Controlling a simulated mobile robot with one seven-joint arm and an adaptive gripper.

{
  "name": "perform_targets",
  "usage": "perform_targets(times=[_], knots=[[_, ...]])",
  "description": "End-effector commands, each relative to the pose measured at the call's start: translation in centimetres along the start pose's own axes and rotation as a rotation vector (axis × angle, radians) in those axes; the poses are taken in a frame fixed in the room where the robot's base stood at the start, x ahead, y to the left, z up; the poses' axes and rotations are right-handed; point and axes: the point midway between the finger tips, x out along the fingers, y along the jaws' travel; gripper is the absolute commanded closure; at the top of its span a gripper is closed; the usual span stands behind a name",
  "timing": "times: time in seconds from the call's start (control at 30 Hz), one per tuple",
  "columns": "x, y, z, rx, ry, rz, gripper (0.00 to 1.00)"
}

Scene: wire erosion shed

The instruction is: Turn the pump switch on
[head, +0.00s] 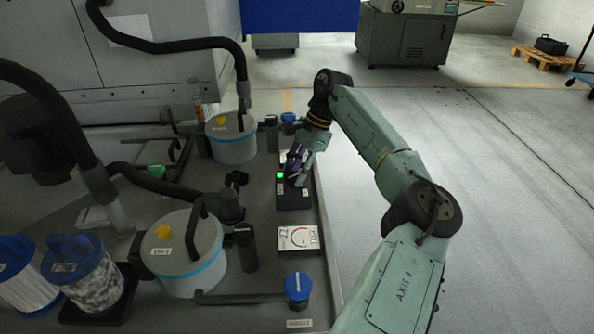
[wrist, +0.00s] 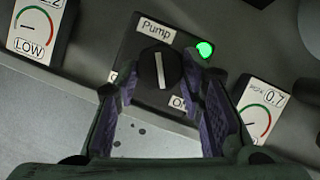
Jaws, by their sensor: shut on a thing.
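The pump switch is a round black knob (wrist: 160,70) with a white pointer bar, on a dark box labelled "Pump". The pointer stands nearly upright in the wrist view. A green lamp (wrist: 205,49) on the box is lit. A label below right of the knob is partly covered by a finger, and one at the lower left is mostly hidden. My gripper (wrist: 155,84) has its purple-padded fingers on either side of the knob, shut on it. In the head view my gripper (head: 296,165) hides the knob above the dark box (head: 293,197).
Gauges flank the switch in the wrist view, a left one (wrist: 37,32) marked LOW and a right one (wrist: 262,108). In the head view, filter canisters (head: 184,262) and black hoses crowd the left. Open floor (head: 480,190) lies to the right.

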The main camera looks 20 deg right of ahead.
Motion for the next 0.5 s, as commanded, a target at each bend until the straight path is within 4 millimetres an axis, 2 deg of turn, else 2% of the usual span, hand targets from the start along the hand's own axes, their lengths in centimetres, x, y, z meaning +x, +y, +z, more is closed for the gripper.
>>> perform_targets(times=[0.1, 0.13, 0.4, 0.5], knots=[[-0.02, 0.00, 0.01, -0.002, 0.001, 0.000, 0.92], [-0.02, 0.00, 0.01, -0.002, 0.001, 0.000, 0.63], [-0.01, 0.00, 0.01, 0.000, 0.001, 0.000, 0.45], [0.00, 0.00, 0.01, 0.000, 0.001, 0.000, 0.44]])
